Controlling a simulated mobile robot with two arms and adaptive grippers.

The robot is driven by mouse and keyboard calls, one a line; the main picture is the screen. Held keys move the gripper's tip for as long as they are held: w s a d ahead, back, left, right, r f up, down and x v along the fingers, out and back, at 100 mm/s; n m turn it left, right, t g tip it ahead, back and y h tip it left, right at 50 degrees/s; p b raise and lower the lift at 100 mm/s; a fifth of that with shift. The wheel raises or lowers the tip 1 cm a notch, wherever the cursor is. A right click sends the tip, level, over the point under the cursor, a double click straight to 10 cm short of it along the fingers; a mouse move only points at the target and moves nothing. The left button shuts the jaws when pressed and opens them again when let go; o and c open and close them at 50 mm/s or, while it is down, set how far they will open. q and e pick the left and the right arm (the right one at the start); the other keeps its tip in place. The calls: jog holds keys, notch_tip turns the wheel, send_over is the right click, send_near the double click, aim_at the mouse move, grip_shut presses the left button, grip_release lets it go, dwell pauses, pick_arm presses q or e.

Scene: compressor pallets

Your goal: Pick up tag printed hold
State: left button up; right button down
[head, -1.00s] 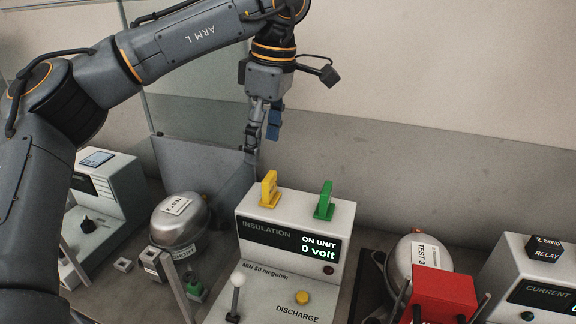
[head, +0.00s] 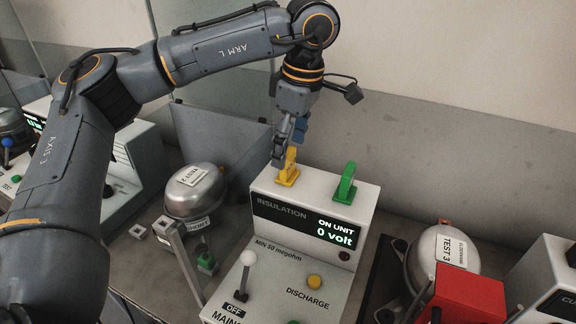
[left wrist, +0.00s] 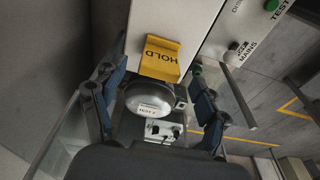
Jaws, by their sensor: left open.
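The yellow tag (head: 288,168) stands upright on top of the white insulation tester (head: 300,268), at its left end. In the left wrist view the tag (left wrist: 160,58) shows the printed word HOLD. My left gripper (head: 283,154) is just above and at the tag in the head view and covers part of its upper end. In the left wrist view its two blue-padded fingers are spread wide, with the tag beyond and between their tips. I cannot tell whether a finger touches it. My right gripper is not in view.
A green tag (head: 346,182) stands to the right on the same tester. A silver compressor marked TEST 2 (head: 194,190) lies to the left, and one marked TEST 3 (head: 443,252) to the right. A red box (head: 470,293) is at lower right. A grey panel (head: 222,140) stands behind.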

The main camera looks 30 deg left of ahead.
aim_at(290, 152)
pick_arm(q)
jog(key=f, duration=0.4)
jog(key=shift+a+f+p, duration=0.3)
jog(key=shift+f+p, duration=0.05)
jog(key=shift+p, duration=0.05)
jog(key=shift+c, duration=0.2)
jog(key=c, duration=1.2)
jog(key=shift+r, duration=0.15)
